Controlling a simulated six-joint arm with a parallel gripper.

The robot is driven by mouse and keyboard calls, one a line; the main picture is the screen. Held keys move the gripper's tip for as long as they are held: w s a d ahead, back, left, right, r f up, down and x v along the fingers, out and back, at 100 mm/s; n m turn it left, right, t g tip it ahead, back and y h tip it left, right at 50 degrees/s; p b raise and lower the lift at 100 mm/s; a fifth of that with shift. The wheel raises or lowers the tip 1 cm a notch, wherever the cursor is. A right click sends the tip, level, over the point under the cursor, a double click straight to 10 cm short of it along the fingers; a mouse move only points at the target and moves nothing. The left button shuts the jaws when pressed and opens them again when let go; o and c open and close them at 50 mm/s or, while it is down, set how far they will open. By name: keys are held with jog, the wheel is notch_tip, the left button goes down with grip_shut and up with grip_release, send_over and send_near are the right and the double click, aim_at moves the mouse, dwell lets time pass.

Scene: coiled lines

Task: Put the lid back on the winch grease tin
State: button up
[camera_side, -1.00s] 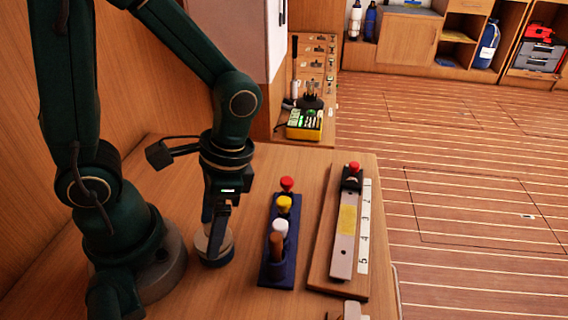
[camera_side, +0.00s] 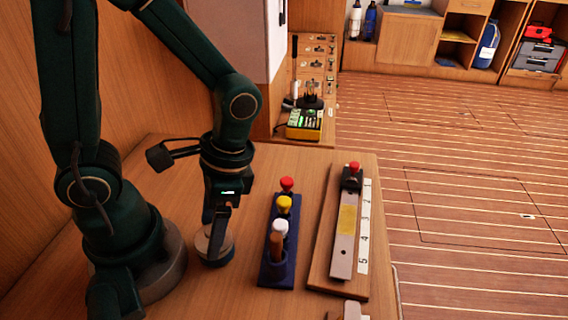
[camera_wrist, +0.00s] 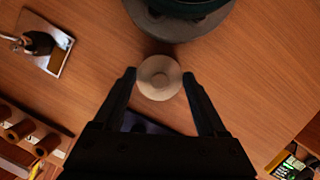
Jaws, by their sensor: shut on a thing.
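The pale round lid (camera_wrist: 159,78) lies between my fingertips in the wrist view, and a small round knob shows at its centre. My gripper (camera_wrist: 159,76) is shut on the lid; in the side view my gripper (camera_side: 214,234) points straight down at it. The lid (camera_side: 202,243) sits level over the dark blue tin (camera_side: 214,260) on the bench, beside my arm's base. I cannot tell whether the lid is fully seated or a hair above the rim. The tin's opening is hidden.
A blue rack (camera_side: 277,268) with red, yellow and white knobs stands just right of the tin. A wooden board (camera_side: 324,275) with a metal bar and numbered strip lies further right. The bench (camera_side: 180,290) has some clear room in front.

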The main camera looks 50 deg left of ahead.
dwell(0.4)
jog(key=o, duration=1.4)
jog(key=shift+r, duration=3.5)
grip_shut()
